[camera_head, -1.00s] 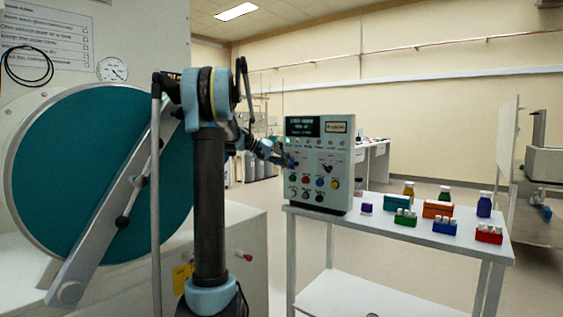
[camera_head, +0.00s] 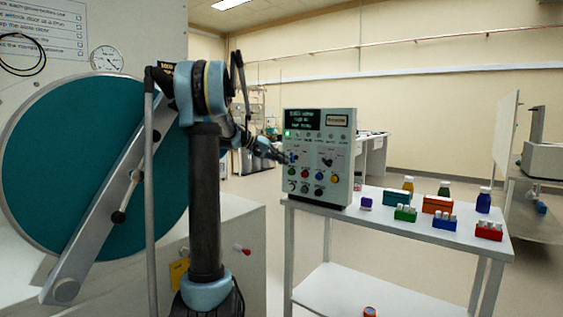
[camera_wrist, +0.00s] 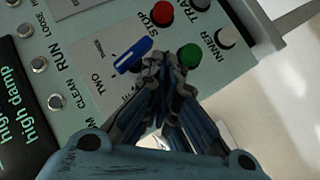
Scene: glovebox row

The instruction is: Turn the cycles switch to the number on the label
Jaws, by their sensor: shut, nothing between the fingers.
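The control box (camera_head: 345,190) stands on the white table, with a lit display and a small label plate (camera_head: 337,120) whose writing is too small to read. A blue switch knob (camera_wrist: 135,56) sits on a light plate; the word TWO shows beside it, and another word is hard to read. In the head view a dark knob (camera_head: 327,162) sits right of the gripper; I cannot tell which knob is the cycles switch. My gripper (camera_wrist: 165,66) is shut and empty, its tips close beside the blue knob; contact is unclear.
A red button (camera_wrist: 162,13) and a green button (camera_wrist: 188,57) sit close to the fingertips. More buttons fill the panel's lower half. Bottles and coloured racks (camera_head: 444,222) stand on the table to the right. A large teal round door (camera_head: 60,150) is at the left.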

